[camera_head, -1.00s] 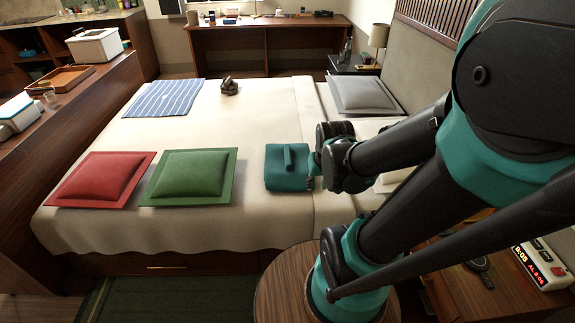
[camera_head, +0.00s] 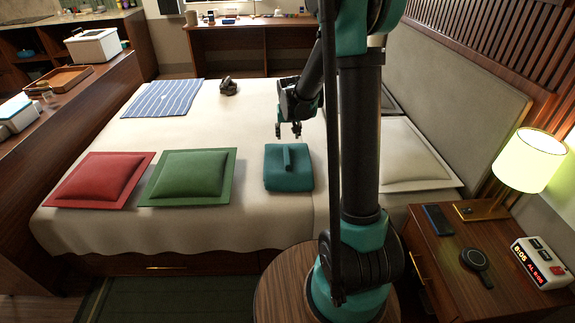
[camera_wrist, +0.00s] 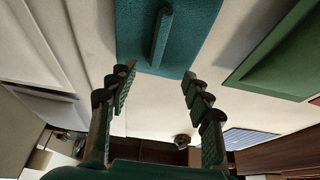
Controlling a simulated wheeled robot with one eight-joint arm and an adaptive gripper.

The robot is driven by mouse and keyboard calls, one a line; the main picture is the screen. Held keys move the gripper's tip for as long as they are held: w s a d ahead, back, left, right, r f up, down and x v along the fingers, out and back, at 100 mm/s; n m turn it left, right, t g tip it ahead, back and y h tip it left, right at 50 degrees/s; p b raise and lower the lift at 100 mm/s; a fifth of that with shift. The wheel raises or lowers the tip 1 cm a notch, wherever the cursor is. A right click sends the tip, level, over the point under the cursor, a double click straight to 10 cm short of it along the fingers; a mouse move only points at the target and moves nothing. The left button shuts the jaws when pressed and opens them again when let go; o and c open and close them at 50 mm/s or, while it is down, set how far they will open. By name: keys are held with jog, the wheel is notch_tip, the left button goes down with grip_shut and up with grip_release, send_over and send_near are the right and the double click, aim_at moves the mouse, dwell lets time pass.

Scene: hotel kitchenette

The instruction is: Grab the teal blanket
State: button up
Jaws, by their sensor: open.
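The teal blanket (camera_head: 274,177) lies folded on the bed, with a raised ridge (camera_head: 287,158) standing along its top. In the wrist view the blanket (camera_wrist: 195,38) fills the upper middle, and its ridge (camera_wrist: 161,38) points down between my fingers. My gripper (camera_head: 288,134) is open and empty, just beyond the far edge of the blanket in the head view. In the wrist view the two fingers of my gripper (camera_wrist: 157,82) stand wide apart near the blanket's edge. No contact with the blanket shows.
A green cushion (camera_head: 190,175) and a red cushion (camera_head: 100,180) lie left of the blanket. A striped blue cloth (camera_head: 163,98) and a small dark object (camera_head: 228,87) lie farther back. A white pillow (camera_head: 415,155) is at right. Bare bed (camera_head: 215,125) surrounds the blanket.

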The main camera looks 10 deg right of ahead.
send_near(288, 154)
jog(key=x, duration=0.4)
jog(key=shift+a+f, duration=0.2)
jog(key=shift+f, duration=0.1)
jog(key=shift+x, duration=2.6)
jog(key=shift+w+d+r, duration=0.1)
jog(key=shift+w, duration=0.05)
jog(key=shift+c, duration=0.6)
grip_shut()
